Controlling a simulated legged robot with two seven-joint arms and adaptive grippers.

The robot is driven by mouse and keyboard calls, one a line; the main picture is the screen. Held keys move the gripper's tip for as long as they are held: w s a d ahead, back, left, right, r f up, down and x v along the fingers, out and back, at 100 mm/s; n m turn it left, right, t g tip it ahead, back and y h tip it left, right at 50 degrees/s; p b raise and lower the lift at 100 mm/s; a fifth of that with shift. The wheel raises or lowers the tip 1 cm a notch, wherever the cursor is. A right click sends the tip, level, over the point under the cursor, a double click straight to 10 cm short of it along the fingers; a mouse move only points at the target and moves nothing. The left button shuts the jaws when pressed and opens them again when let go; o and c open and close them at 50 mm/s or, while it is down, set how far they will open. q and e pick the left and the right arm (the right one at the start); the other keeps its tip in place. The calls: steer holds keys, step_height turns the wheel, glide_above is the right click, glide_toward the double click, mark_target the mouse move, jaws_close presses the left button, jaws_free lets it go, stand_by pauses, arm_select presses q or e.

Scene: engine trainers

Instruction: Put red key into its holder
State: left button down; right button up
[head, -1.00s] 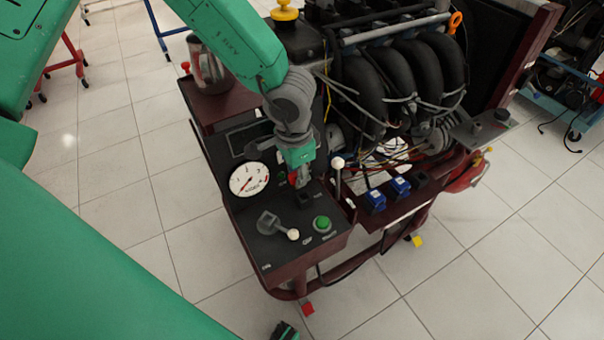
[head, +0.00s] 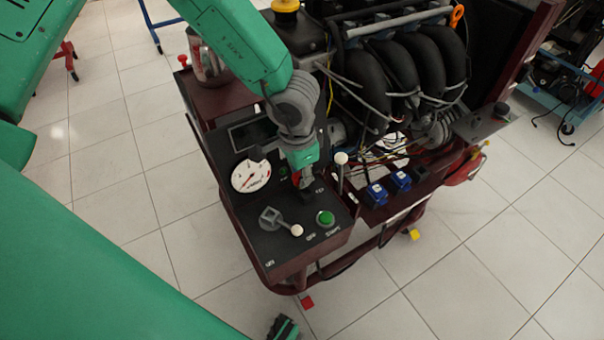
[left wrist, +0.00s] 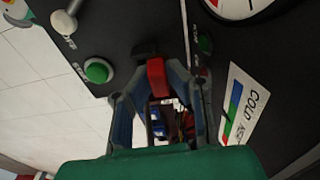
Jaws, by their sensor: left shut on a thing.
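My left gripper (head: 304,180) is low over the front part of the black control panel (head: 275,240), pointing down. In the left wrist view its two fingers (left wrist: 157,85) are shut around the red key (left wrist: 156,80). In the head view only a small red bit of the key (head: 296,178) shows beside the fingers. A small black block, apparently the holder (left wrist: 145,48), sits on the panel right by the key's tip. In the head view this block (head: 311,196) is just below the fingertips, partly covered. I cannot tell whether key and holder touch.
A green start button (head: 325,218), a lever with a white ball (head: 297,230) and a white gauge (head: 250,175) are on the panel. A white-knobbed stick (head: 341,158) rises close to the gripper's right. The engine (head: 400,75) stands behind, with blue boxes (head: 377,194) at right.

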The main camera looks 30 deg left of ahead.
mark_target(309, 188)
arm_select(q)
steer(key=shift+s+a+f, duration=0.2)
steer(key=shift+a+f, duration=0.05)
steer(key=shift+s+d+f, duration=0.1)
steer(key=shift+s+d, duration=0.05)
steer(key=shift+d, duration=0.6)
steer(key=shift+s+f, duration=0.2)
steer(key=shift+f, duration=0.15)
steer(key=shift+d+f, duration=0.15)
steer(key=shift+d, duration=0.3)
steer(key=shift+w+d+f, duration=0.15)
steer(key=shift+w+d, duration=0.15)
steer(key=shift+d, duration=0.1)
steer(key=c, duration=1.5)
jaws_free()
steer(key=shift+a, duration=0.15)
steer(key=o, duration=0.4)
steer(key=shift+c, duration=0.2)
steer(key=shift+w, duration=0.1)
arm_select(e)
steer(key=shift+d, duration=0.2)
arm_select(q)
steer(key=shift+a+r, duration=0.1)
steer(key=shift+r, duration=0.1)
